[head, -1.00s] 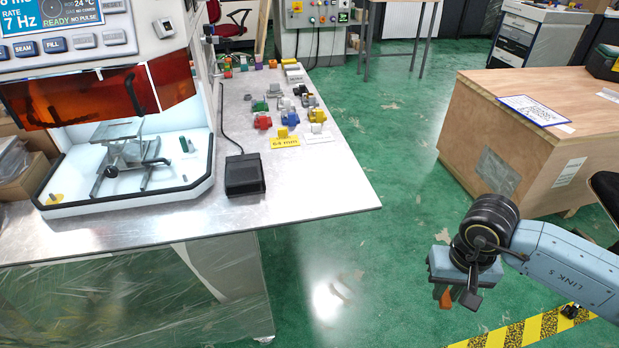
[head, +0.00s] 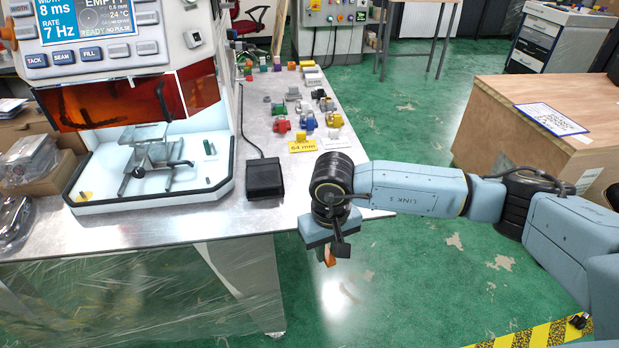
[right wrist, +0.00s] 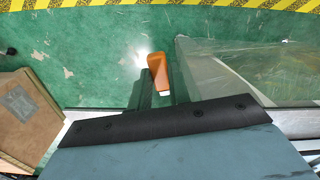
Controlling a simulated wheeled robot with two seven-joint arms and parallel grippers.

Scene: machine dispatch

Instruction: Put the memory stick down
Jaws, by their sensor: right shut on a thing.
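The memory stick is an orange bar (right wrist: 158,68) with a pale end, held between the fingers of my right gripper (right wrist: 159,90) in the right wrist view. In the head view the right gripper (head: 331,250) hangs at the front right corner of the metal table (head: 215,225), with the orange stick (head: 329,257) showing below it. The gripper is shut on the stick. From the head view I cannot tell its exact height against the tabletop. My left gripper is not in view.
A welding machine with an open white chamber (head: 75,207) stands on the table's left. A black pedal box (head: 264,178) lies right of it. Several coloured blocks and a yellow "64 mm" label (head: 302,146) sit further back. A wooden crate (head: 500,130) stands at right.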

